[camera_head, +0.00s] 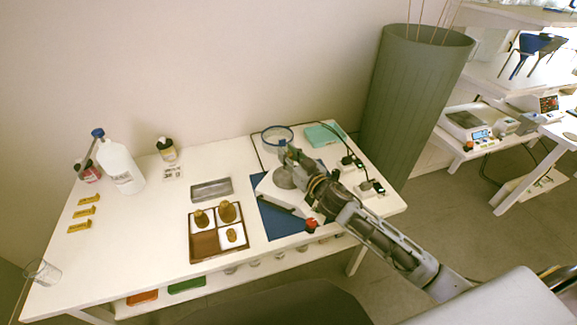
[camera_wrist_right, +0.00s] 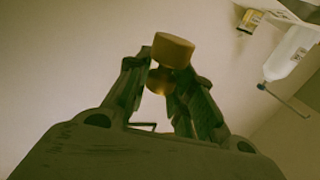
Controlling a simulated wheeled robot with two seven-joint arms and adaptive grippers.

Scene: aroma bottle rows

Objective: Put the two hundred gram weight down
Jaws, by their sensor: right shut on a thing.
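My right gripper (camera_wrist_right: 165,75) is shut on a brass weight (camera_wrist_right: 174,48), a short cylinder with a narrower neck held between the fingertips. In the head view the right gripper (camera_head: 289,154) appears over the back of the white balance with its round grey pan (camera_head: 284,178); its height is hard to tell, and I cannot make out the weight there. A brown weight box (camera_head: 204,245) stands left of the balance. Brass weights (camera_head: 228,211) sit in three of its compartments; the front left compartment is empty. My left gripper is not in view.
A blue mat (camera_head: 278,222) lies under the balance, with a dark tool and a red-topped item at its front. A glass dish (camera_head: 277,136) stands behind the gripper.

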